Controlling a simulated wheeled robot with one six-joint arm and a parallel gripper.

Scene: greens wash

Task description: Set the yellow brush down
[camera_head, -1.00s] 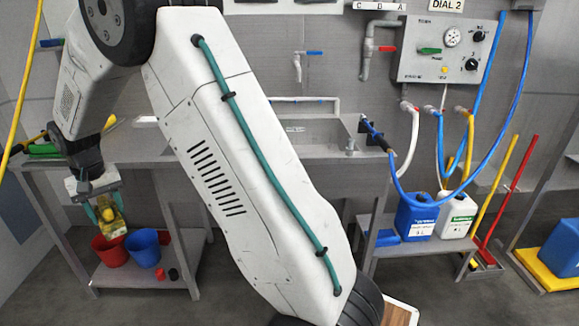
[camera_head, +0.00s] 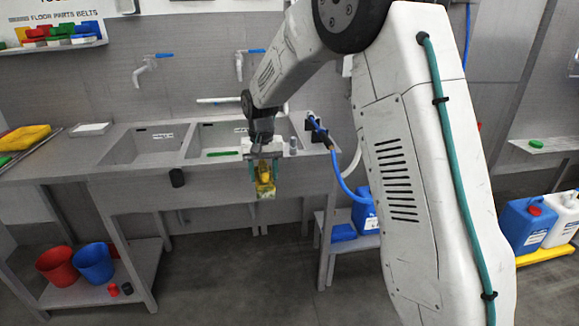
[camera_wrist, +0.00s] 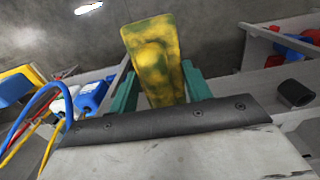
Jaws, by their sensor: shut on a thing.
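My gripper (camera_head: 265,172) is shut on the yellow brush (camera_head: 264,182), which hangs below it in front of the sink's front edge. In the wrist view the yellow brush (camera_wrist: 158,60) stands out between the two green fingers (camera_wrist: 160,92), with dark green patches on its yellow surface. The brush is clear of any surface in the head view. Its upper part is hidden by the fingers.
A double steel sink (camera_head: 150,145) stands behind, with a green item (camera_head: 223,153) at the right basin. A yellow item (camera_head: 25,138) lies on the left counter. Red (camera_head: 57,265) and blue (camera_head: 95,262) buckets stand on the lower shelf. A blue jug (camera_head: 362,208) stands right of the sink.

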